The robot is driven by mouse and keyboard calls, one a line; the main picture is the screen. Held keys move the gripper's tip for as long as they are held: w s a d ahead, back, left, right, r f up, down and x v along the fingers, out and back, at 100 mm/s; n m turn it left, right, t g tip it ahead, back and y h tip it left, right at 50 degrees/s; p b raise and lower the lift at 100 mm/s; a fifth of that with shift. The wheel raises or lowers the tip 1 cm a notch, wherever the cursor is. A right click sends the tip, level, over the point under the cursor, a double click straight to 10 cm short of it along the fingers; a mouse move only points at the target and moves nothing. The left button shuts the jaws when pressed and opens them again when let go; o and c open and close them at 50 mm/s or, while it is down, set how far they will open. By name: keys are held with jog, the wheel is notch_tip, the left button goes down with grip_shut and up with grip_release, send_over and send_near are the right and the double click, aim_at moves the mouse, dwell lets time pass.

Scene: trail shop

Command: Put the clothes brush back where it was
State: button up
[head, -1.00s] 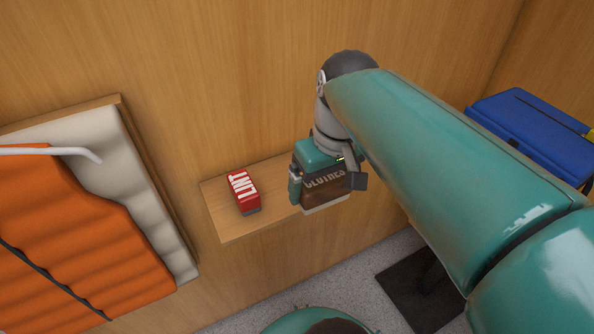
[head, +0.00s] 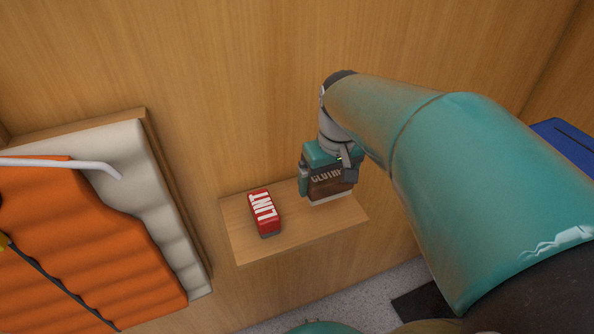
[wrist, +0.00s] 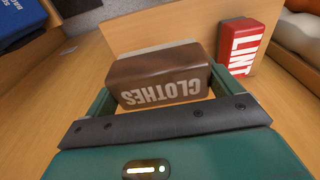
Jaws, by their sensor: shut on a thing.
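The clothes brush (head: 331,184) is a brown block with pale "CLOTHES" lettering and a pale bristle strip. My gripper (head: 331,180) is shut on it, with a finger on each side. The brush is over the right part of a small wooden wall shelf (head: 262,242), bristle side down. I cannot tell whether it touches the shelf. In the wrist view the brush (wrist: 158,82) sits between the green fingers of my gripper (wrist: 162,88), its lettering upside down.
A red lint brush (head: 264,212) marked "LINT" lies on the shelf, left of the clothes brush with a gap between. A framed panel with an orange garment (head: 80,250) hangs at left. A blue case (head: 568,142) is at right. The wooden wall rises behind the shelf.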

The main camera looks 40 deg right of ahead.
jog(key=w+f, duration=0.1)
jog(key=w+d+f, duration=0.1)
jog(key=f, duration=0.1)
jog(key=w+f, duration=0.1)
jog(key=f, duration=0.1)
jog(key=shift+w+d+f, duration=0.15)
jog(key=shift+w+d, duration=0.25)
notch_tip(320, 180, down, 3)
jog(key=shift+w+d+f, duration=0.1)
jog(key=shift+f, duration=0.1)
jog(key=o, duration=0.6)
notch_tip(320, 180, up, 12)
jog(key=s, duration=0.1)
jog(key=s+a+n+t, duration=0.1)
jog(key=a, duration=0.6)
jog(key=s+a+n+t, duration=0.1)
jog(key=a, duration=0.7)
jog(key=s+a+n+t, duration=0.1)
jog(key=a+t, duration=0.1)
jog(key=a, duration=0.6)
jog(key=shift+s+f, duration=0.15)
jog(key=shift+s, duration=0.25)
